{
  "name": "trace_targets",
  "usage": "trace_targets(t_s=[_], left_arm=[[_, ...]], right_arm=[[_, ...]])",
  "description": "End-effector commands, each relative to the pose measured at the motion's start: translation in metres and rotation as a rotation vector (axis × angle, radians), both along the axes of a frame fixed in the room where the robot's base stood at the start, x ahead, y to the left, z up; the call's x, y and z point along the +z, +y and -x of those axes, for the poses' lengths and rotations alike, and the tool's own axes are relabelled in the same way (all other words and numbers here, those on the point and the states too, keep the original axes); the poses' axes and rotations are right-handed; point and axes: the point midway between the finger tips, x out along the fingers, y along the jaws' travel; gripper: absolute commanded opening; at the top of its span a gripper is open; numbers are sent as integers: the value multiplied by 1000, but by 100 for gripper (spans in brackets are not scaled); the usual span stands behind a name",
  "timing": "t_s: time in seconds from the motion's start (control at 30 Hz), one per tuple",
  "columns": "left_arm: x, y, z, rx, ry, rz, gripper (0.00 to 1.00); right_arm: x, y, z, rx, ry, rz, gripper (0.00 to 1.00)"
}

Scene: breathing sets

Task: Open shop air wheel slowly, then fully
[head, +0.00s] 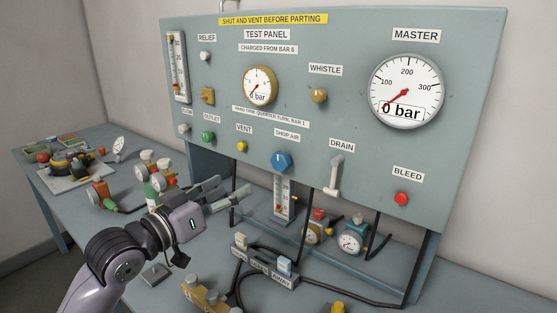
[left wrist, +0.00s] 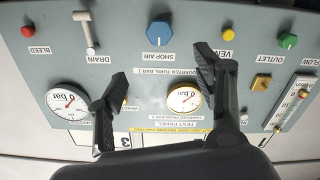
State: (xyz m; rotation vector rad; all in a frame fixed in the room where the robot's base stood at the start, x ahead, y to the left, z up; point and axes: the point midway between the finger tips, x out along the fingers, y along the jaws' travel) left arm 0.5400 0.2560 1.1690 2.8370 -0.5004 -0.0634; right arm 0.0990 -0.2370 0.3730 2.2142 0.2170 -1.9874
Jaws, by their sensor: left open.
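The shop air wheel (head: 282,161) is a blue faceted knob low on the grey-green test panel (head: 330,110), under a "SHOP AIR" label. My left gripper (head: 222,194) is open and empty, in front of the panel, left of the wheel and a little lower in the head view. In the left wrist view, which is upside down, the wheel (left wrist: 159,34) shows beyond the gap between my open fingers (left wrist: 163,68), apart from them. The small gauge (head: 260,86) and the master gauge (head: 405,90) both read 0 bar. My right gripper is not in view.
The yellow vent knob (head: 242,146), white drain lever (head: 335,178) and red bleed knob (head: 401,198) flank the wheel. Below are gauges (head: 352,238), black hoses and a labelled block (head: 265,267). Several regulators and bottles (head: 150,190) crowd the bench at left.

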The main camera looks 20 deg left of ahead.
Motion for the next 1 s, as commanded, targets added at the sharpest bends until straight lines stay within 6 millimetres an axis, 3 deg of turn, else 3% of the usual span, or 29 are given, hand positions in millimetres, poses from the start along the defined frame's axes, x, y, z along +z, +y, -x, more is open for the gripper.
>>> trace_targets(t_s=[0.27,0.6,0.8,1.0], left_arm=[[4,-21,-58,0,1,2,62],[2,-45,-121,0,2,-1,62],[0,-51,-140,0,2,-2,62],[0,-53,-144,0,1,-3,62]], right_arm=[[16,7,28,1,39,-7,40],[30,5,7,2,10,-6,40],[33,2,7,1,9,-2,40],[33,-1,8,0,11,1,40]])
